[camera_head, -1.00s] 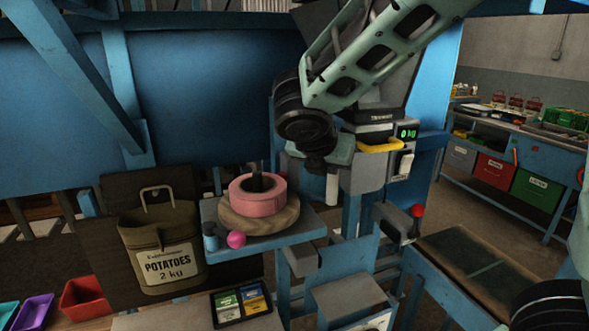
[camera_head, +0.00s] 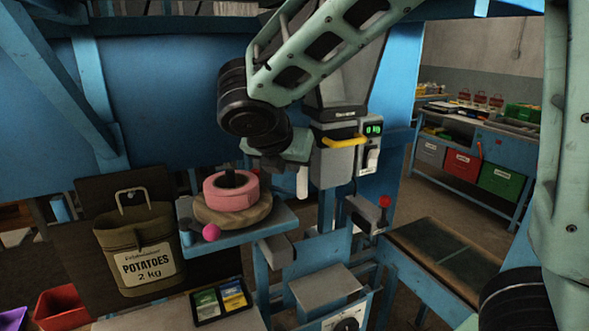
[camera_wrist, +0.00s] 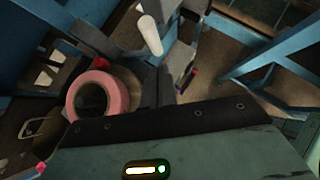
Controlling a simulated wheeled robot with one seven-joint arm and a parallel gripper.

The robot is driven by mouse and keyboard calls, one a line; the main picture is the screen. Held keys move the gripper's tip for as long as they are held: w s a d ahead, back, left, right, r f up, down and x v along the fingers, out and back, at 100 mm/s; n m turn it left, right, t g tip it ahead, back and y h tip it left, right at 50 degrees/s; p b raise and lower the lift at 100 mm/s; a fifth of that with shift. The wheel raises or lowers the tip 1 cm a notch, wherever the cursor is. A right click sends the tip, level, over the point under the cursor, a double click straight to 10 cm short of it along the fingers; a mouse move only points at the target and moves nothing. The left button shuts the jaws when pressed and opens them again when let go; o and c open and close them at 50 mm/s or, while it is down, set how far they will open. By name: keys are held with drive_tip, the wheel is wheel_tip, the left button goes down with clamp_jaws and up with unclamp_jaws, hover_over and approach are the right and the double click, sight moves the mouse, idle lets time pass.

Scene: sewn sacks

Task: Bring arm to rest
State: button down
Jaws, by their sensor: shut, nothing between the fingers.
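My arm reaches in from the upper right of the head view, pale green with black joints, bent at a joint near the middle. My gripper's pale green hand (camera_head: 287,149) hangs beside the weighing machine (camera_head: 340,158), above and right of a roll of pink tape (camera_head: 230,188). Its fingers are hard to make out there. In the wrist view my gripper (camera_wrist: 166,76) shows as dark fingers close together, with nothing seen between them. The pink tape roll (camera_wrist: 75,107) lies left of them, apart.
A potato sack (camera_head: 120,228) stands left. A white cylinder (camera_wrist: 150,36) hangs near the fingers. A bench (camera_head: 425,238) stands right, with open floor beyond.

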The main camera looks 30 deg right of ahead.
drive_tip(key=b+v, duration=0.2)
drive_tip(key=v, duration=0.5)
drive_tip(key=s+a+f+m+g+y+b, duration=0.3)
drive_tip(key=s+f+m, duration=0.6)
drive_tip(key=f, duration=0.4)
drive_tip(key=s+a+f+m+g+y+b, duration=0.2)
drive_tip(key=s+a+f+m+y+b, duration=0.2)
drive_tip(key=s+f+m, duration=0.5)
drive_tip(key=s+a+f+b, duration=0.1)
drive_tip(key=s+a+f, duration=0.1)
drive_tip(key=s+f, duration=0.1)
drive_tip(key=shift+s+f+g, duration=0.15)
drive_tip(key=shift+f+g, duration=0.25)
drive_tip(key=shift+f, duration=0.45)
